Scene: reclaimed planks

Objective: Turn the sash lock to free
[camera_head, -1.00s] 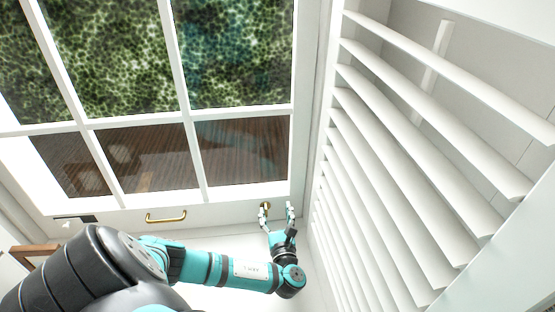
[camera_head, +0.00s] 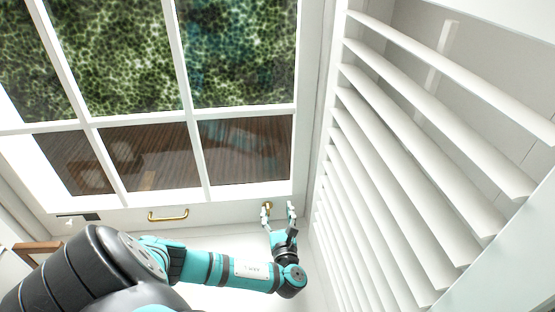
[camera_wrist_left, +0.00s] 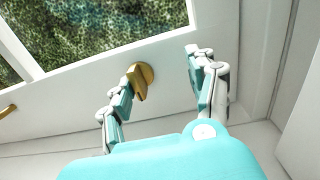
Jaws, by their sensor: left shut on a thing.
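The sash lock (camera_wrist_left: 146,76) is a small round brass piece on the white bottom rail of the window sash (camera_wrist_left: 85,92). It also shows in the head view (camera_head: 268,205), small and partly behind my fingers. My left gripper (camera_head: 278,208) is at the lock, below the glass and near the right side of the window. In the left wrist view, one finger of the gripper (camera_wrist_left: 165,75) overlaps the brass, and the other finger stands to its right. My right gripper is not in view.
A brass pull handle (camera_head: 168,215) is on the same rail to the left. White louvred slats (camera_head: 400,150) stand close on the right. A wooden frame (camera_head: 38,250) and a dark bar (camera_head: 77,217) are at the lower left.

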